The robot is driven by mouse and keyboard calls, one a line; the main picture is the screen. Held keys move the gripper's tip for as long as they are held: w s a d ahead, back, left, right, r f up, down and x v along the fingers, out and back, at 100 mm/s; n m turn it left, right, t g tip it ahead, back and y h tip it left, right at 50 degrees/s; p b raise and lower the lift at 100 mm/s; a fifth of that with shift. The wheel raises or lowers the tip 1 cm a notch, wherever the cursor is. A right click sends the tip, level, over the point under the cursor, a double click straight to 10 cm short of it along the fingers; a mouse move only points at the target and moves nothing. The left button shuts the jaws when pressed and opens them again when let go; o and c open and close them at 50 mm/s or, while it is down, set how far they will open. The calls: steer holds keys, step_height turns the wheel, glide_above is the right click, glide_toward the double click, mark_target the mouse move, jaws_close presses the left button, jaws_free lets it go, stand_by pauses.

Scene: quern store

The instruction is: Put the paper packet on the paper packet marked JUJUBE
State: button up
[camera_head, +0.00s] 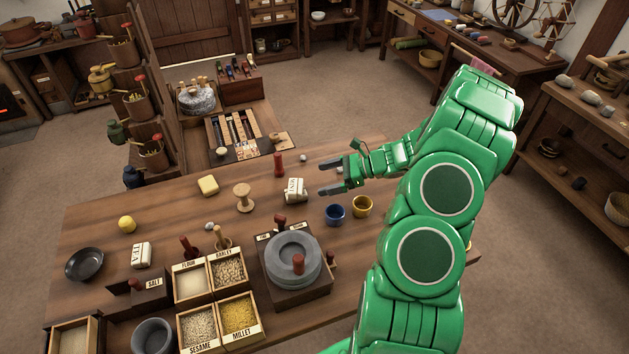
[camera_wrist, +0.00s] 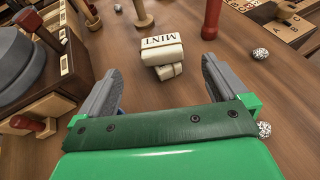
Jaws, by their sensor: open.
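A white paper packet marked MINT (camera_wrist: 163,50) lies in front of my gripper in the wrist view. A second pale packet (camera_wrist: 166,72) shows below its near edge; the MINT packet seems to rest on it, and the lower one's label is hidden. In the head view this packet pair (camera_head: 295,190) sits mid-table. Another white packet (camera_head: 141,255) stands at the table's left; I cannot read its label surely. I can read JUJUBE nowhere. My gripper (camera_head: 331,176) is open and empty, just right of the pair, fingers pointing toward it.
A blue cup (camera_head: 334,213) and a yellow cup (camera_head: 362,206) stand below my gripper. A red pestle-like piece (camera_head: 278,164) and a wooden spool (camera_head: 243,197) stand near the pair. The stone quern (camera_head: 293,262) and grain boxes (camera_head: 239,315) fill the front.

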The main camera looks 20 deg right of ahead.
steer(key=s+a+r+n+g+h, duration=0.4)
steer(key=s+a+r+n+g, duration=0.3)
steer(key=s+a+r+n, duration=0.75)
steer(key=s+r+n+h, duration=0.4)
steer(key=s+r, duration=0.1)
steer(key=s, duration=0.7)
steer(key=s+r+n+h, duration=0.4)
steer(key=s+r, duration=0.2)
steer(key=s, duration=0.6)
steer(key=shift+d+r+h, duration=0.15)
steer(key=shift+d+h, duration=0.1)
steer(key=shift+h, duration=0.05)
